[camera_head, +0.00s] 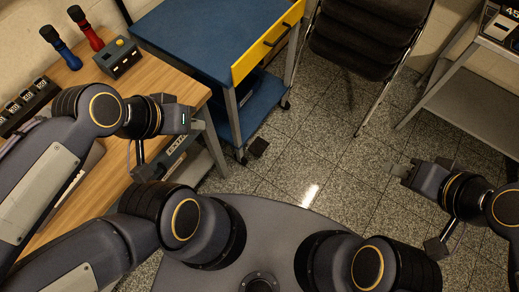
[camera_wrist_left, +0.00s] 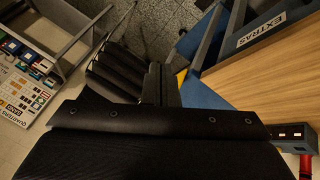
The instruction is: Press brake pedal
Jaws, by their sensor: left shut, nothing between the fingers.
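I cannot make out the pedal in that view. My right gripper (camera_head: 394,170) hangs over the open floor at the right, away from the cart; its finger gap is unclear.
The wooden desk (camera_head: 150,85) holds a blue-handled tool (camera_head: 62,48), a red-handled tool (camera_head: 88,32), a grey box with a yellow button (camera_head: 120,56) and a black rack (camera_head: 28,105). Stacked black chairs (camera_head: 360,40) stand behind. A grey table (camera_head: 455,95) is at right. The middle floor is clear.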

